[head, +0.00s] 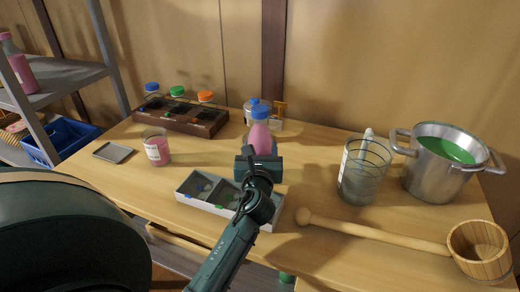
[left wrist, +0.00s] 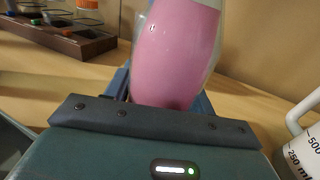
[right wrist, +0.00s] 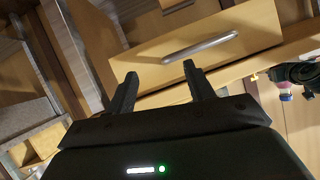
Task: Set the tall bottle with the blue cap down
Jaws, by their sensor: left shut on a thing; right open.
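The tall bottle with the blue cap (head: 260,132) holds pink liquid and stands about upright near the middle of the table. My left gripper (head: 259,158) is shut on it, and the gripper hides its lower part. In the left wrist view the bottle's pink body (left wrist: 178,50) fills the space between the fingers. I cannot tell whether its base touches the table (head: 315,185). My right gripper (right wrist: 160,92) is open and empty, facing a drawer front with a metal handle (right wrist: 200,46).
A divided tray (head: 188,195) lies in front of the bottle. A dark rack (head: 180,118) with capped jars, a pink glass (head: 157,148) and a small grey tray (head: 114,152) are left. A glass beaker (head: 362,175), a pot (head: 437,178), and a long-handled wooden ladle (head: 380,231) are right.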

